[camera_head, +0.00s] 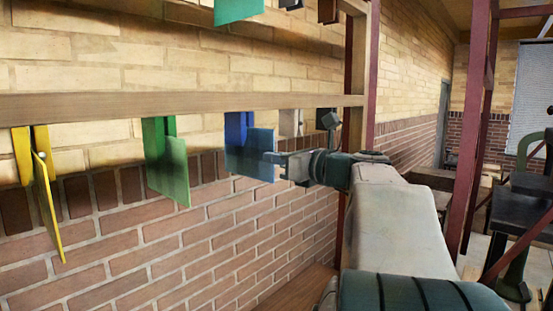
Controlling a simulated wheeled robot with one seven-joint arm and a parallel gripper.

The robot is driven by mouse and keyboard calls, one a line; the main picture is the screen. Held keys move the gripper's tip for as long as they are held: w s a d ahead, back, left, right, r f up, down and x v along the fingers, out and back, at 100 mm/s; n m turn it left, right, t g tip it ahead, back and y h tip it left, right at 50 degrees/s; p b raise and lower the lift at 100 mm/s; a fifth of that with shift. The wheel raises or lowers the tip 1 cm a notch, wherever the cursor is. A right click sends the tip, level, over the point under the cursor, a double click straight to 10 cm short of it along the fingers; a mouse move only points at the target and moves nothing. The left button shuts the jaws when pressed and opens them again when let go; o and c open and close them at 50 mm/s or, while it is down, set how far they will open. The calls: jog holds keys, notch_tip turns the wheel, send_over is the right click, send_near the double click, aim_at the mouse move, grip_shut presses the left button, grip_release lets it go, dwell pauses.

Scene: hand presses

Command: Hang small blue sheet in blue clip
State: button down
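The small blue sheet (250,158) hangs upright below the wooden rail, slightly angled. The blue clip (236,126) is on the rail directly above and behind it. The sheet's upper part overlaps the clip in the picture; I cannot tell whether the clip's jaws hold it. My gripper (272,159) reaches in from the right. Its fingertips are at the right edge of the sheet, one finger overlapping that edge. Whether the fingers are closed on the sheet or slightly apart is too small to tell.
A green sheet (172,170) and a yellow sheet (46,205) hang from their own clips further left on the wooden rail (90,105). More sheets hang from a higher rail. A brick wall is close behind. A dark red post (477,130) and a press (515,215) stand at right.

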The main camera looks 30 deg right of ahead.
jog(key=c, duration=1.4)
grip_release()
jog(key=shift+o, duration=0.2)
jog(key=shift+s, duration=0.1)
jog(key=v, duration=0.6)
jog(key=shift+s+d, duration=0.15)
jog(key=shift+s, duration=0.25)
